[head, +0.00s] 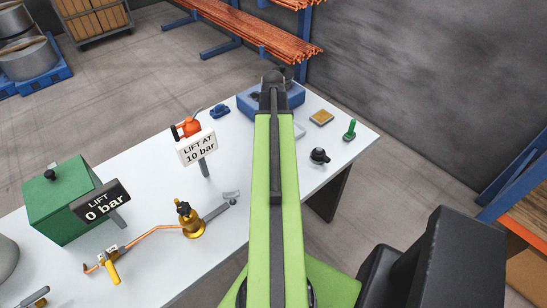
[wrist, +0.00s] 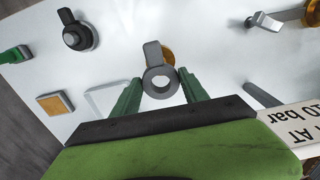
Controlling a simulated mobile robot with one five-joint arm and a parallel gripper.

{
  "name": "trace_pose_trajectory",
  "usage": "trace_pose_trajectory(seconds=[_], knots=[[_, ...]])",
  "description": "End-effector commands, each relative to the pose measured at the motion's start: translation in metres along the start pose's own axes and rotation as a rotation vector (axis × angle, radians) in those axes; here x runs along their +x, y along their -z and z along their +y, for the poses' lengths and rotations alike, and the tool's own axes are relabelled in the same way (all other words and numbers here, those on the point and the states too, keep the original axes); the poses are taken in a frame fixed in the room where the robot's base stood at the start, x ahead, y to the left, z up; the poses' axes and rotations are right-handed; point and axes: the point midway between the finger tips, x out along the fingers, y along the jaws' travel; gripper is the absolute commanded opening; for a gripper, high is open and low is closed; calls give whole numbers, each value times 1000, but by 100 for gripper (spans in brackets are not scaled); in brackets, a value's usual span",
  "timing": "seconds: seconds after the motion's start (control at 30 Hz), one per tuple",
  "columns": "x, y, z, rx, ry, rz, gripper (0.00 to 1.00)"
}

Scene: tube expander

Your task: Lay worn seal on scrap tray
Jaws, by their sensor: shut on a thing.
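In the wrist view my gripper (wrist: 160,92) has its two green fingers shut on a grey ring with a tab (wrist: 147,82), which appears to be the worn seal. The ring is held above the white bench, its hole facing the camera. A gold round thing shows partly behind it. A pale, low, square-rimmed tray (wrist: 90,100), possibly the scrap tray, lies on the bench left of the fingers. It also shows in the head view (head: 300,131), just right of my arm and partly hidden by it. My arm hides the gripper and ring in the head view.
A yellow-topped square block (head: 321,117), a green upright piece (head: 350,131) and a black knobbed piece (head: 319,156) stand near the tray. A blue box (head: 293,95) sits behind my arm. Signs, a brass torch and a green box (head: 60,205) stand on the left.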

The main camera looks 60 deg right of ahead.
Motion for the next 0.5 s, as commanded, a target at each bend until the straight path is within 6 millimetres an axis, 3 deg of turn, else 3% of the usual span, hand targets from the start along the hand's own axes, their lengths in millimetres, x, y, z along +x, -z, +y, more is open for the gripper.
trace_pose_trajectory(seconds=[0.17,0.5], knots=[[-13,0,0,1,0,0,0],[-12,0,0,1,0,0,0]])
